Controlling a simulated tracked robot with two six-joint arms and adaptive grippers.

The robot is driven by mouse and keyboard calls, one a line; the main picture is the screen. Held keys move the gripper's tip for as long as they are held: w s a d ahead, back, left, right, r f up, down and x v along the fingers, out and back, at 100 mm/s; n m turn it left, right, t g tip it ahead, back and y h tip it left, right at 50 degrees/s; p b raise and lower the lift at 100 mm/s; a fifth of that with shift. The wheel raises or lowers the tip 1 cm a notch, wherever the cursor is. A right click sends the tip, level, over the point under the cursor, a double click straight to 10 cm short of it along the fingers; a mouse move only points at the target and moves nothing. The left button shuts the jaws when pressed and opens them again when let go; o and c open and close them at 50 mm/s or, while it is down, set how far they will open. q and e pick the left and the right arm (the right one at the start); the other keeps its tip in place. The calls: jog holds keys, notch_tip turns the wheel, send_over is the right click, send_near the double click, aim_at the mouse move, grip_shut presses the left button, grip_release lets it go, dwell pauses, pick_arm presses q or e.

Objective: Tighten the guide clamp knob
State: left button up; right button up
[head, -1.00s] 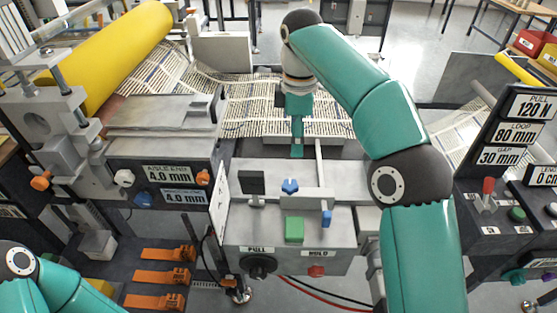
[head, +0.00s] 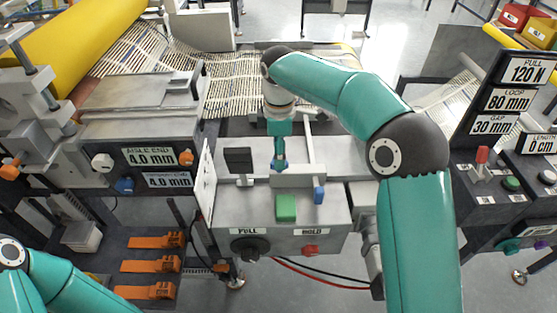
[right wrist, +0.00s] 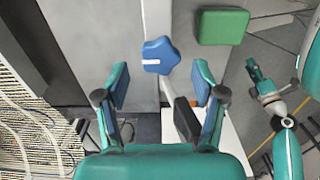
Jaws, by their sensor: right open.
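The guide clamp knob appears to be the blue star-shaped knob (right wrist: 160,55) with a white mark, on a grey plate in the right wrist view. In the head view my right gripper hides most or all of it. My right gripper (right wrist: 162,82) is open and empty, its fingers apart on either side of the knob's line, with the knob just ahead of the tips. In the head view the right gripper (head: 279,160) points down over the clamp unit. My left gripper (right wrist: 258,76) shows small at the right of the wrist view; its jaw state is unclear.
A green block (head: 286,207), a blue lever (head: 319,194) and a black block (head: 238,160) stand close around the knob. A white panel (head: 203,180) rises at the unit's left. A black knob (head: 250,248) and a red knob (head: 310,250) are on its front.

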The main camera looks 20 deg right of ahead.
jog(key=shift+f, duration=1.4)
jog(key=shift+c, duration=0.2)
jog(key=c, duration=1.1)
